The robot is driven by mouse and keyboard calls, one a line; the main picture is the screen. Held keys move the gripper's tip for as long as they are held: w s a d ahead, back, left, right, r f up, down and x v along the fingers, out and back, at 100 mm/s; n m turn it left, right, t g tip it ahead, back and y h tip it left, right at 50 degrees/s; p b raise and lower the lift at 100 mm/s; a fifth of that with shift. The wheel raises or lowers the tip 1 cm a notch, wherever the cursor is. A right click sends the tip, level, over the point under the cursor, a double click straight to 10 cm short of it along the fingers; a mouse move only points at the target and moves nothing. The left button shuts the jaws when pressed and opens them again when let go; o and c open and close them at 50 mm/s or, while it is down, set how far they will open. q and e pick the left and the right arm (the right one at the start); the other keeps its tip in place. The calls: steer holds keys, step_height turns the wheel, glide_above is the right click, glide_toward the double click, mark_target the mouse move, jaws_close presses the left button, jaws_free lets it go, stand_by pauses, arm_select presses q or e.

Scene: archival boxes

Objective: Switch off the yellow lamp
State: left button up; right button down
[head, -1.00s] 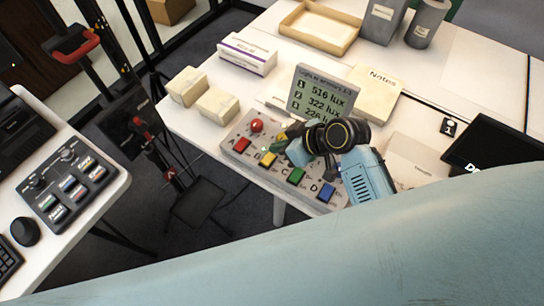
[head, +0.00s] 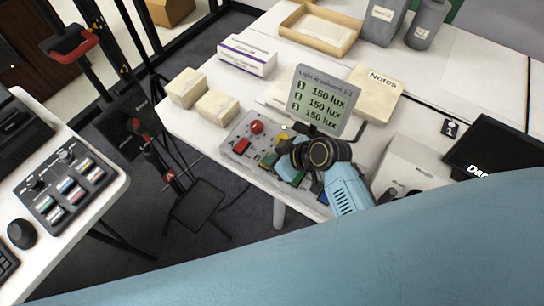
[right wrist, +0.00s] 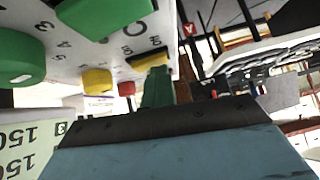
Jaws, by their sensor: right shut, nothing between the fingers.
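The button box (head: 231,138) lies on the white desk. A small yellow dome lamp (head: 284,131) shows behind my right gripper; it also shows in the right wrist view (right wrist: 97,80). I cannot tell if it is lit. The yellow button (right wrist: 148,57) is right at the tip of my right gripper (right wrist: 158,88), touching or nearly so. In the head view my right gripper (head: 272,156) is shut and empty, low over the box, and covers most of that button. My left gripper is not in view.
A red dome lamp (head: 257,127) and red button (head: 241,146) are to the left, a green button (right wrist: 100,14) beside. A display (head: 322,98) reading 150 lux on all lines stands behind. Cream blocks (head: 217,106) lie left; a monitor (head: 497,148) is right.

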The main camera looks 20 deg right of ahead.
steer(key=shift+s+f, duration=0.2)
steer(key=shift+f, duration=0.05)
steer(key=shift+d, duration=0.1)
steer(key=shift+w+d, duration=0.4)
steer(key=shift+d, duration=0.05)
steer(key=shift+w+d, duration=0.15)
steer(key=shift+r, duration=0.1)
steer(key=r+p, duration=0.4)
steer(key=p, duration=0.1)
steer(key=shift+w+d+r, duration=0.15)
steer(key=shift+w+r, duration=0.1)
steer(key=shift+r, duration=0.15)
steer(key=v, duration=0.9)
steer(key=shift+d, duration=0.4)
steer(key=shift+s, duration=0.15)
